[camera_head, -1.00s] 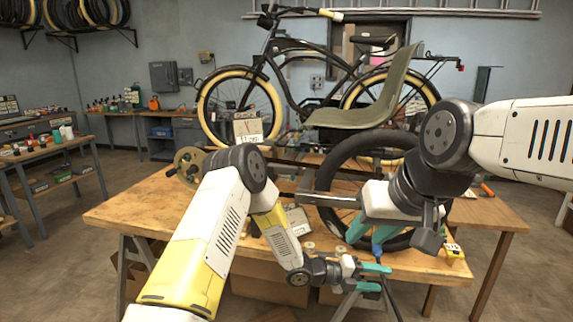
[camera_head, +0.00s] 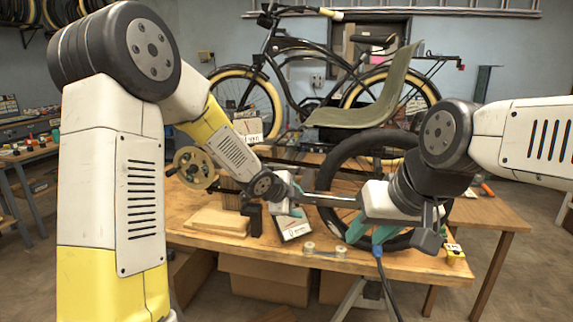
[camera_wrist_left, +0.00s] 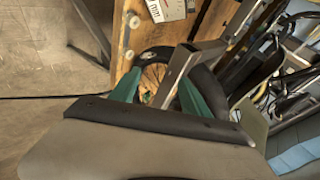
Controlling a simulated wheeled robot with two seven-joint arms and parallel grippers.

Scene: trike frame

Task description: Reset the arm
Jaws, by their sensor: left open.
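My left gripper (camera_head: 293,202) hangs over the back middle of the wooden table, its arm bent high on the left. In the left wrist view its two teal fingers (camera_wrist_left: 160,88) stand apart. A metal bar (camera_wrist_left: 182,70) crosses the view near the right finger, and I cannot tell whether they touch. My right gripper (camera_head: 368,232) is in front of the upright black wheel (camera_head: 350,150), teal fingers pointing down. A blue piece (camera_head: 377,251) with a dark cable shows at its fingers. I cannot tell whether it is held.
The wooden table (camera_head: 215,248) carries a wooden block (camera_head: 217,222), a chainring (camera_head: 193,168), a white labelled box (camera_head: 293,227) and small white rolls (camera_head: 309,248). The table's front left is clear.

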